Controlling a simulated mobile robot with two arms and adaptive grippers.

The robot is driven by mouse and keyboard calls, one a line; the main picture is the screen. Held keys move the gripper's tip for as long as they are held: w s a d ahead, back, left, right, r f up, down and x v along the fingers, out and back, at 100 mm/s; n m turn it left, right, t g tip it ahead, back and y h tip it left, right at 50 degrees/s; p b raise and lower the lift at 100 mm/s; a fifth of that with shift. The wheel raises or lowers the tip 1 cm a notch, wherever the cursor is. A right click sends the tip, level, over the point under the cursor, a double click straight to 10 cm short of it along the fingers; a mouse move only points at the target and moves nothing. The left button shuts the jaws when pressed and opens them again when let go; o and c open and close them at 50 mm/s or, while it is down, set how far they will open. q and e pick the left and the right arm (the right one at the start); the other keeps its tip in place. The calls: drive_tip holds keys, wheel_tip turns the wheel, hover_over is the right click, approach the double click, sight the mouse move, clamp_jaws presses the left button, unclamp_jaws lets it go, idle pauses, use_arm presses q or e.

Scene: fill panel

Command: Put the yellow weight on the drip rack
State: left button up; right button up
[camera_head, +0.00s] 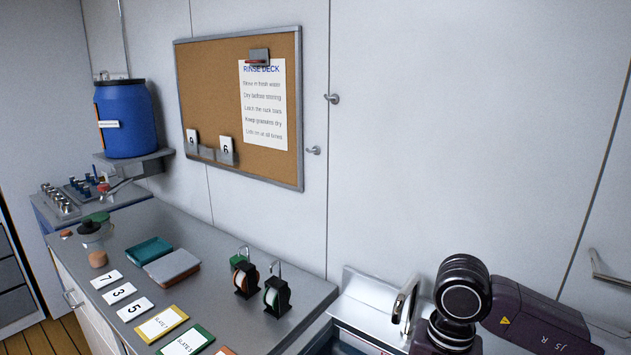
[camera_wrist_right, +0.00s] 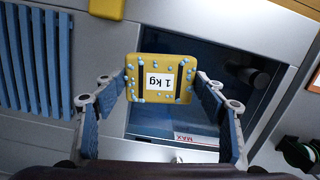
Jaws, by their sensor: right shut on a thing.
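The yellow weight (camera_wrist_right: 161,63) is a slotted plate with a "1 kg" label, upside down in the right wrist view, and its face is dotted with water drops. My right gripper (camera_wrist_right: 162,84) is shut on it, one blue-padded finger at each side. It is held over a dark sink basin with a "MAX" mark. A blue slatted rack (camera_wrist_right: 38,60), which looks like the drip rack, lies left of the basin in the right wrist view, apart from the weight. In the head view my right arm is at the lower right, its gripper out of frame. My left gripper is not in view.
Another yellow piece (camera_wrist_right: 106,7) shows at the top of the right wrist view beside the rack. A faucet (camera_head: 405,301) stands at the sink.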

drive_tip(key=s+d+r+n, duration=0.1)
drive_tip(key=s+r+n, duration=0.1)
drive_tip(key=s+n, duration=0.3)
drive_tip(key=shift+s+d+r+h, duration=0.2)
drive_tip(key=shift+s+h, duration=0.2)
drive_tip(key=shift+s, duration=0.05)
